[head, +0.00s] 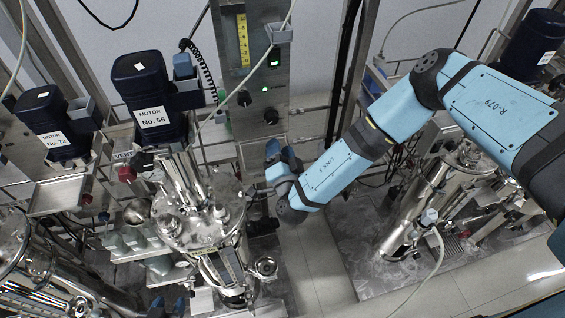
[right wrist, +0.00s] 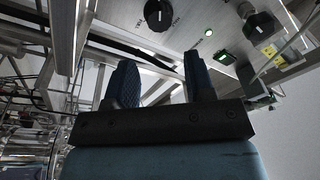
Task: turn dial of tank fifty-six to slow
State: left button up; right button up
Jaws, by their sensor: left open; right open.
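The tank with the dark motor (head: 153,90) labelled "MOTOR No. 56" stands left of centre in the head view. Behind it rises a steel control panel (head: 238,80) with two black dials, an upper left one (head: 243,98) and a lower right one (head: 270,115). In the right wrist view one black dial (right wrist: 158,14) is at the top and another (right wrist: 262,27) is at the right. My right gripper (head: 280,152) is open and empty just below the panel, apart from the dials. My left gripper (head: 168,307) shows its tips at the bottom edge, open.
A green lamp (right wrist: 208,32) and a lit green switch (right wrist: 224,56) sit between the dials. The tank's steel lid (head: 190,225) has pipes and fittings close to the left. Motor No. 72 (head: 45,120) stands at the far left. Bare floor (head: 310,260) shows below my right arm.

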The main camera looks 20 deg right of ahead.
jog(key=shift+s+a+f, duration=0.1)
jog(key=shift+s+f, duration=0.05)
jog(key=shift+s, duration=0.85)
jog(key=shift+s+a+f, duration=0.1)
jog(key=shift+s, duration=0.9)
